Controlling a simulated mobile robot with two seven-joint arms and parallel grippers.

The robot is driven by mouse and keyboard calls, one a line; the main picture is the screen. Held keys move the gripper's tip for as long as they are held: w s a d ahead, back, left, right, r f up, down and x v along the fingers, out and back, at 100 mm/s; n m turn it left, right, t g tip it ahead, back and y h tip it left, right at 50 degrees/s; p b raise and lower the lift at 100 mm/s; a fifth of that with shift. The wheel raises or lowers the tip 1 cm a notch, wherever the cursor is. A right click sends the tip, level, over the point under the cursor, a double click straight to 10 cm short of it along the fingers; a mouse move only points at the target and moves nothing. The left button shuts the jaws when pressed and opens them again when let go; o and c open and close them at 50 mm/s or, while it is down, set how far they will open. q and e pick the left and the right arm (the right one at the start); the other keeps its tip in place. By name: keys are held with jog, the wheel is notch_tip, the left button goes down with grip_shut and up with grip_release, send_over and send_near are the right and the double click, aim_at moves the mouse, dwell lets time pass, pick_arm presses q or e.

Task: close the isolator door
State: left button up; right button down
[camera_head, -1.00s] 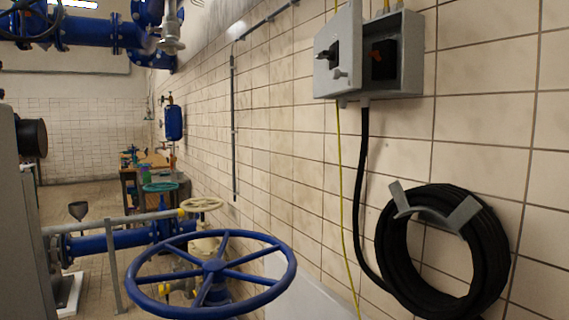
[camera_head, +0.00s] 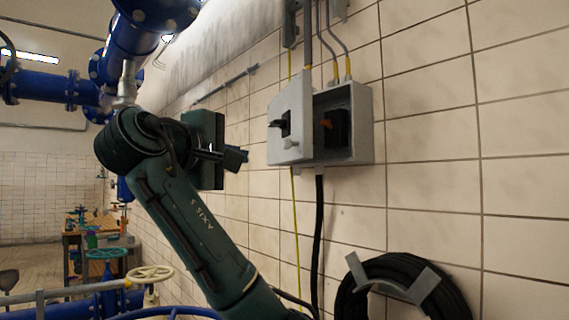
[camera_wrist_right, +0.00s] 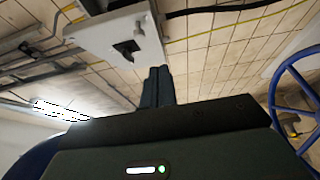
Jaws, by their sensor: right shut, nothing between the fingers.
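The isolator is a grey wall box (camera_head: 357,104) with its door (camera_head: 290,92) standing open towards the left. The door carries a black handle and a small knob. Inside the box is a dark switch (camera_head: 333,133) with an orange-red part. My right gripper (camera_head: 238,158) is left of the door, its fingers shut and empty, pointing towards it with a visible gap. In the right wrist view the shut fingers (camera_wrist_right: 160,72) point at the pale door (camera_wrist_right: 100,36) and its black handle (camera_wrist_right: 128,50). My left gripper is out of view.
Cables enter the box from above, and a black cable (camera_head: 318,230) and yellow-green wire run down the wall. A coiled black hose (camera_head: 352,294) hangs lower right. Blue pipes (camera_head: 150,25) are overhead at left. A blue handwheel (camera_wrist_right: 296,95) shows in the right wrist view.

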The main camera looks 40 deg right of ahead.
jog(key=p, duration=0.3)
send_near(296, 158)
jog(key=w, duration=0.4)
jog(key=d, duration=0.2)
jog(key=d+p, duration=0.1)
jog(key=d, duration=0.1)
jog(key=shift+s+d+r, duration=0.1)
jog(key=shift+s, duration=0.3)
jog(key=shift+s+d, duration=0.15)
jog(key=shift+d, duration=0.2)
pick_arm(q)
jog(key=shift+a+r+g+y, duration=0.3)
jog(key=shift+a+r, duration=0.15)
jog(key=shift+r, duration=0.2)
